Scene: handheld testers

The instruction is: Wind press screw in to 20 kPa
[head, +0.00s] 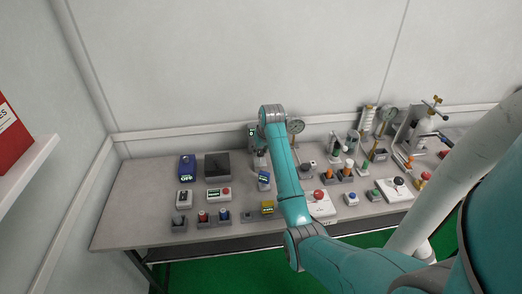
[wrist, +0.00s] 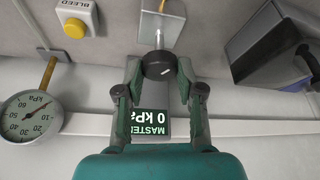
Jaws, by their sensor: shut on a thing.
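In the wrist view, my gripper (wrist: 158,78) is shut on the round black knob (wrist: 158,62) of the press screw, a finger on each side. A pale metal shaft (wrist: 158,32) runs from the knob. Behind the fingers a lit display (wrist: 150,124) reads MASTER 0 kPa. A round dial gauge (wrist: 28,116) marked kPa is at the left; its needle value is too small to read. In the head view, my gripper (head: 261,160) is over the back of the bench, and my arm hides most of the knob. The gauge (head: 295,127) stands just right of my wrist there.
A yellow button labelled BLEED (wrist: 74,28) and a dark box (wrist: 268,45) flank the knob in the wrist view. The bench's left end is clear.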

